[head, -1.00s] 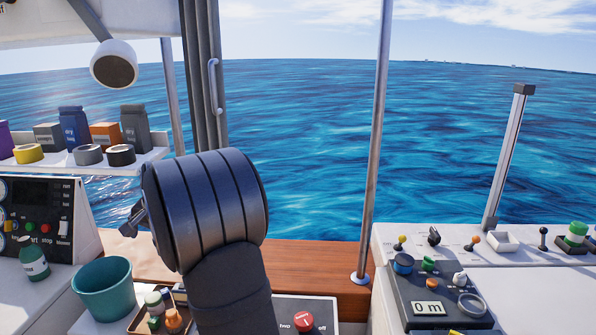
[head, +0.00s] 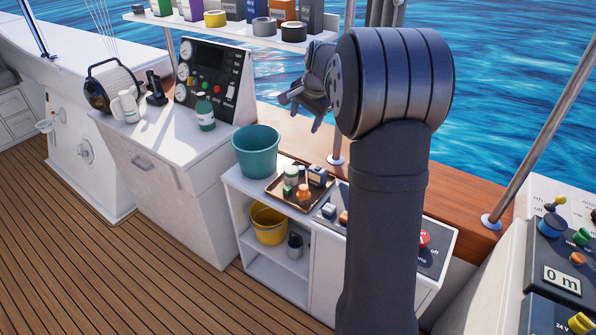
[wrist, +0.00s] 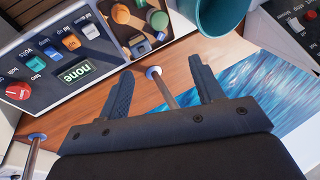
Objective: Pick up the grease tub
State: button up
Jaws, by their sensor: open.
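No label reading grease shows, so I cannot tell for sure which item is the grease tub. A brown tray (head: 273,191) on the white cabinet holds small containers: a pale jar with a green lid (head: 291,175), a low green-topped item (head: 287,192), an orange bottle (head: 304,192) and a dark box with a pale top (head: 317,176). The tray also shows in the wrist view (wrist: 112,30), at the top. My gripper (head: 302,110) is open and empty, above and behind the tray. In the wrist view, its fingers (wrist: 161,72) point toward the tray and bucket.
A teal bucket (head: 256,152) stands left of the tray. A switch panel (wrist: 62,55) lies on its other side. A yellow bucket (head: 270,225) sits on the shelf below. The overhead shelf (head: 235,31) and a metal pole (head: 546,115) stand near my arm.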

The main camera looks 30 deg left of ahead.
jog(key=a+f+m+g+h, duration=0.2)
jog(key=a+f+m, duration=0.4)
jog(key=a, duration=0.4)
jog(key=m+h, duration=0.2)
jog(key=m, duration=0.4)
send_over(291, 170)
notch_tip(291, 170, down, 7)
jog(key=shift+m, duration=0.3)
jog(key=f, duration=1)
jog(key=shift+w+f, duration=0.3)
jog(key=shift+f, duration=0.05)
jog(key=shift+s+f, duration=0.2)
jog(key=shift+f, duration=2.85)
jog(key=shift+r, duration=0.1)
jog(key=c, duration=0.8)
